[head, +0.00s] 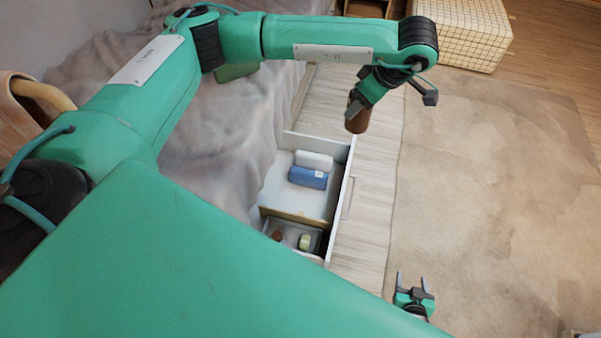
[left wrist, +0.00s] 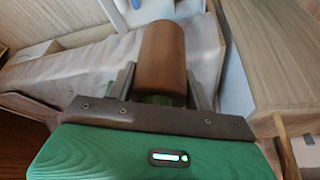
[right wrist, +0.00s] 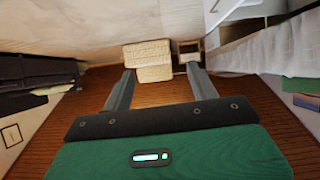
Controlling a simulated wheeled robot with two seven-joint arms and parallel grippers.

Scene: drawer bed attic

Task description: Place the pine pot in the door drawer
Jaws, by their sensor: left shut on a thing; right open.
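The pine pot is a brown cylinder (head: 356,120), held in the air just right of the open drawer's far end in the head view. My left gripper (head: 362,98) is shut on it; the left wrist view shows the pot (left wrist: 163,55) between the fingers (left wrist: 162,85). An open white drawer (head: 344,195) pulls out from under the bed. It holds a blue item (head: 308,178), a white item (head: 314,160) and, at its near end, a compartment with small things. My right gripper (head: 412,283) is open and empty over the floor at the lower right.
The bed with a grey cover (head: 215,140) lies left of the drawer. A beige rug (head: 480,190) covers the floor to the right, and a checked ottoman (head: 463,30) stands at the back. The drawer's middle has bare floor. My green arm hides much of the near left.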

